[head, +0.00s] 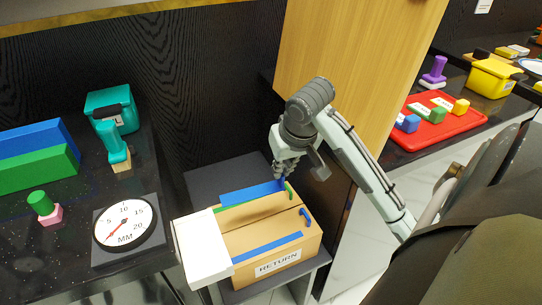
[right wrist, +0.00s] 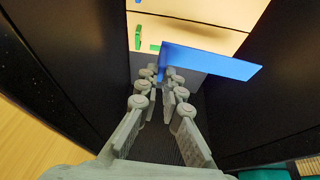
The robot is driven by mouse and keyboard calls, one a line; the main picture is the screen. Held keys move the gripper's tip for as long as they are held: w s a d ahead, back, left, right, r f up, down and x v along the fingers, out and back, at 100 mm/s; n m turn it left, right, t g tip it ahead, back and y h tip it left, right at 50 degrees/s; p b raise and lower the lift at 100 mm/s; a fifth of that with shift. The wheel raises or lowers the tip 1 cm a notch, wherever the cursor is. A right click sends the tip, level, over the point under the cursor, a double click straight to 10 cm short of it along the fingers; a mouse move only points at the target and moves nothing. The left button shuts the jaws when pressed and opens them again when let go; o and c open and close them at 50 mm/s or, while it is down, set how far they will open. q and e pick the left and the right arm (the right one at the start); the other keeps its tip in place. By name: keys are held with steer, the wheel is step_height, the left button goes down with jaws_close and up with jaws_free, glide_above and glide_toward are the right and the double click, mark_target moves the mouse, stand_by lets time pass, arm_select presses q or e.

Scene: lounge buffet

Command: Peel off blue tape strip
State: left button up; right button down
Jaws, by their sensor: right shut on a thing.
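A cardboard box (head: 275,222) with a "RETURN" label stands on a dark low stand. A blue tape strip (head: 250,192) is at its far edge, and a second blue strip (head: 268,246) lies along its near side. My right gripper (head: 281,178) is above the box's far right corner, shut on the end of the far strip. In the right wrist view the fingers (right wrist: 165,80) close at the corner of the blue strip (right wrist: 215,63), which stretches right, in front of the box (right wrist: 195,32). The exact pinch is partly hidden. My left gripper is not in view.
A white block (head: 203,248) covers the box's left end. Small green (head: 289,191) and blue (head: 305,217) tabs are on its right side. A dial (head: 124,226) sits on the left counter. A wooden panel (head: 355,65) rises behind my right arm.

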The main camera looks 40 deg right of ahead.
stand_by(0.8)
steer(key=shift+r, duration=2.5)
steer(key=shift+s, duration=0.1)
